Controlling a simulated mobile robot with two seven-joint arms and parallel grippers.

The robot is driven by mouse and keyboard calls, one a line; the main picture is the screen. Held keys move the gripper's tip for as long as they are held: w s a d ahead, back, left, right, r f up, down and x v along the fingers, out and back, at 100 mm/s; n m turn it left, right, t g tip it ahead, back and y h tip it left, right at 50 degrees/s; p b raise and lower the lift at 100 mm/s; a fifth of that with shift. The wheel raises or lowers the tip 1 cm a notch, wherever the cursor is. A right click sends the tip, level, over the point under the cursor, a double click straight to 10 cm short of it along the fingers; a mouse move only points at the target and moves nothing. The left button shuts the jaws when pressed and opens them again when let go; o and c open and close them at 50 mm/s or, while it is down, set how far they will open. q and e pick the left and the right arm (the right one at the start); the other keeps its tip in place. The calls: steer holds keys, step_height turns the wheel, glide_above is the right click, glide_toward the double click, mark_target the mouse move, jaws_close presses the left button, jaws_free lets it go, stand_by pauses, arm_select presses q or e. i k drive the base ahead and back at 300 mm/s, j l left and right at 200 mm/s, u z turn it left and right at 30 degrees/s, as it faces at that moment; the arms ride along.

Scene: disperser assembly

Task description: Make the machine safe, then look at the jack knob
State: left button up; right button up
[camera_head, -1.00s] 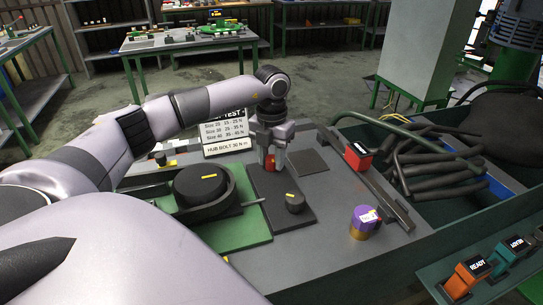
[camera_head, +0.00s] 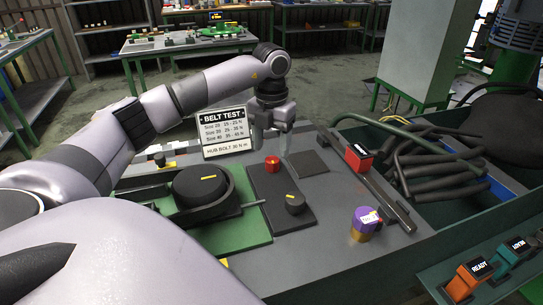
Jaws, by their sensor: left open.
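A red button or knob (camera_head: 272,163) stands at the back of a dark plate on the bench. A small black knob (camera_head: 295,203) with a yellow mark sits near the front of the same dark plate (camera_head: 270,192). The frames do not label either one, so I cannot tell for certain which is the jack knob. My left gripper (camera_head: 273,144) is open and empty above and behind the red knob, apart from it. My right gripper is not in view.
A large black disc (camera_head: 201,188) lies on a green base (camera_head: 240,226) to the left. A belt test sign (camera_head: 224,132) stands behind it. A purple and gold cylinder (camera_head: 364,222), a long bar (camera_head: 380,190) and a red-topped block (camera_head: 358,157) are at the right.

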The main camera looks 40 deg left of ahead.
mark_target(294, 201)
steer(key=k+l, duration=0.75)
steer(key=l, duration=0.2)
